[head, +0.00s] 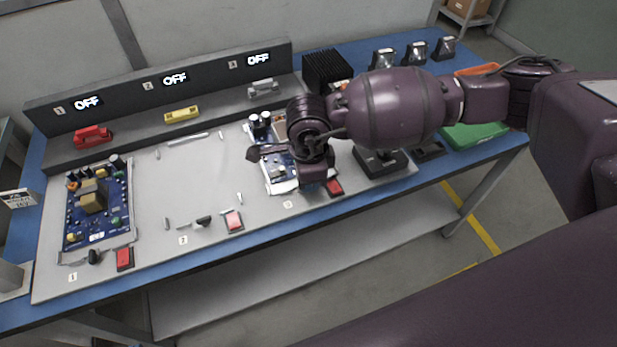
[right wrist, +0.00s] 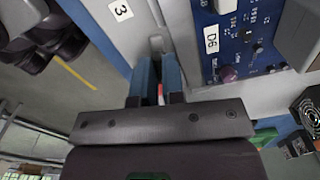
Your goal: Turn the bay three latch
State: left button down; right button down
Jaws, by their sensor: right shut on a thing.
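Bay three holds a blue circuit board (head: 278,172) with a white lower part. It also shows in the right wrist view (right wrist: 238,45), marked D6. My right gripper (head: 312,186) reaches down at the front right of this board, beside the red button (head: 334,187). In the right wrist view its two blue fingers (right wrist: 158,70) are shut close together at the board's front edge, near the number 3 label (right wrist: 120,10). The bay three latch is mostly hidden between the fingers, and its angle cannot be told. My left gripper is not in view.
Bay two (head: 178,190) has no board; its dark-knobbed latch (head: 203,221) and red button (head: 234,220) lie at the front. Bay one holds a board (head: 98,205). Red, yellow and grey handles sit on the back ledge, under displays (head: 175,79) reading OFF. A green bin (head: 475,135) stands right.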

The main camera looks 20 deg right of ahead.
jog(key=shift+n, duration=1.1)
jog(key=c, duration=1.2)
grip_release()
jog(key=shift+r, duration=0.1)
